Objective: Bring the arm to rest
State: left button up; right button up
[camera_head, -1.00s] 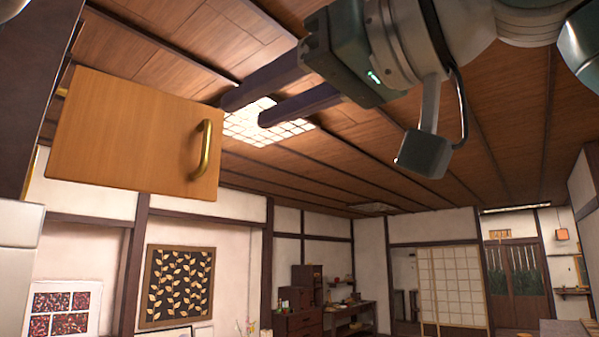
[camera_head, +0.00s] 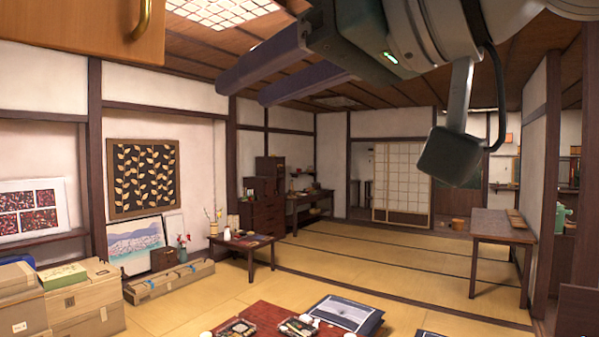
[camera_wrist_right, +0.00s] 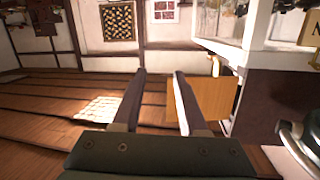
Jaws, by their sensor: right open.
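My right gripper (camera_head: 240,84) comes in from the upper right of the head view, held high in the air with its two long dark fingers pointing left. The fingers are apart and nothing is between them. The right wrist view also shows the open fingers (camera_wrist_right: 158,74), with the room behind them upside down. A wooden cabinet door (camera_head: 80,28) with a brass handle (camera_head: 140,20) is at the upper left of the head view, left of the fingertips and apart from them in the picture. My left gripper does not show.
A low red-brown table (camera_head: 265,320) with lunch trays stands at the bottom. A small side table (camera_head: 245,244) and a wooden table (camera_head: 490,228) stand farther off. Cardboard boxes (camera_head: 85,295) are at lower left. The tatami floor (camera_head: 350,258) between is mostly clear.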

jog(key=s+d+f+m+g+h, duration=0.15)
jog(key=d+f, duration=0.25)
jog(key=f, duration=0.4)
jog(key=s+d+f+m+h, duration=0.2)
jog(key=s+d+f+h, duration=0.1)
jog(key=f, duration=0.5)
jog(key=s+d+f+m+g+h, duration=0.15)
jog(key=d+f, duration=0.25)
jog(key=f, duration=0.4)
jog(key=s+d+f+g+h, duration=0.1)
jog(key=s+d+f+h, duration=0.1)
jog(key=s+d+f, duration=0.3)
jog(key=s+d+f+m+g+h, duration=0.1)
jog(key=s+d+f+g+h, duration=0.15)
jog(key=s, duration=0.45)
jog(key=s+d+f+g+h, duration=0.1)
jog(key=s+d+f+h, duration=0.15)
jog(key=s+f, duration=0.35)
notch_tip(320, 180, up, 16)
jog(key=y+p, duration=0.1)
jog(key=p, duration=1.3)
jog(key=shift+w+d+f, duration=0.15)
jog(key=shift+d+f, duration=0.05)
jog(key=shift+f, duration=0.05)
